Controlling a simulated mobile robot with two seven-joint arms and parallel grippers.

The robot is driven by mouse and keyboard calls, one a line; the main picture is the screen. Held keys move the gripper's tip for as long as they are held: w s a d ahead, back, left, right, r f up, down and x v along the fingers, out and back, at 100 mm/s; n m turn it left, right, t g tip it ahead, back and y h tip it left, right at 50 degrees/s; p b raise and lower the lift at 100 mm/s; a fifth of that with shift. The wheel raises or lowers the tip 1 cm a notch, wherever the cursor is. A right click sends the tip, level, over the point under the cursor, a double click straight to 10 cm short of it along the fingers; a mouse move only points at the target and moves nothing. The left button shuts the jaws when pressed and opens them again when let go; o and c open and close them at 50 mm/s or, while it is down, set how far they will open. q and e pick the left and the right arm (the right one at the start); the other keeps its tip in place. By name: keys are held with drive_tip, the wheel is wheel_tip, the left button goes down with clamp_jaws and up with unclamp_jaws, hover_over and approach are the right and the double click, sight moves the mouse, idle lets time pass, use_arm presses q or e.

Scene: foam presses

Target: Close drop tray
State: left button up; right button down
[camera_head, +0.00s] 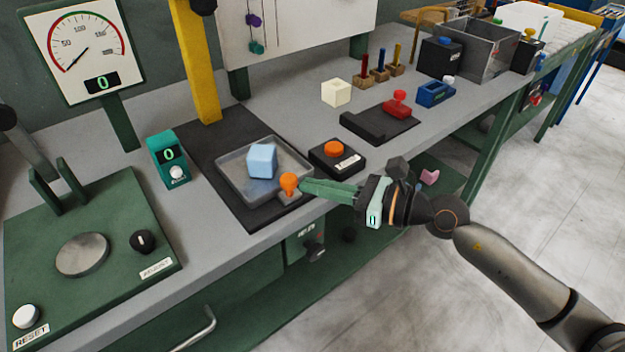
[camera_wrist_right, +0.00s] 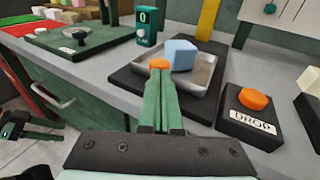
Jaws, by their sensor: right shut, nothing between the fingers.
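The drop tray (camera_head: 224,188) is a shallow grey metal tray on a black base plate at the front of the bench. A light blue foam block (camera_head: 262,161) sits in it.
A black box with an orange DROP button (camera_head: 333,149) stands right of the tray. A teal counter (camera_head: 169,160) reading 0 stands to the left, and a yellow post (camera_head: 195,60) rises behind. A cream block (camera_head: 336,92) lies further back on the bench.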

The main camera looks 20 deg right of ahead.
sight(266, 145)
use_arm(q)
drive_tip(key=shift+w+d+r, duration=0.1)
drive_tip(key=shift+w+r, duration=0.1)
use_arm(e)
drive_tip(key=shift+w+a, duration=0.3)
drive_tip(key=shift+w, duration=0.1)
drive_tip(key=shift+w+a, duration=0.15)
drive_tip(key=shift+w, duration=0.1)
drive_tip(key=w+a, duration=0.1)
drive_tip(key=w, duration=0.2)
drive_tip(key=w+a, duration=0.1)
drive_tip(key=w, duration=0.3)
drive_tip(key=w+a, duration=0.1)
drive_tip(key=w, duration=0.2)
drive_tip(key=shift+w+a+b, duration=0.2)
drive_tip(key=shift+a+b, duration=0.2)
drive_tip(key=w, duration=0.1)
drive_tip(key=w+a, duration=0.1)
drive_tip(key=w, duration=0.1)
drive_tip(key=shift+f, duration=0.1)
drive_tip(key=shift+w, duration=0.2)
use_arm(q)
drive_tip(key=shift+w+a+f, duration=0.45)
drive_tip(key=shift+w, duration=0.2)
use_arm(e)
drive_tip(key=shift+r, duration=0.2)
drive_tip(key=shift+w+r, duration=0.1)
drive_tip(key=shift+r, duration=0.05)
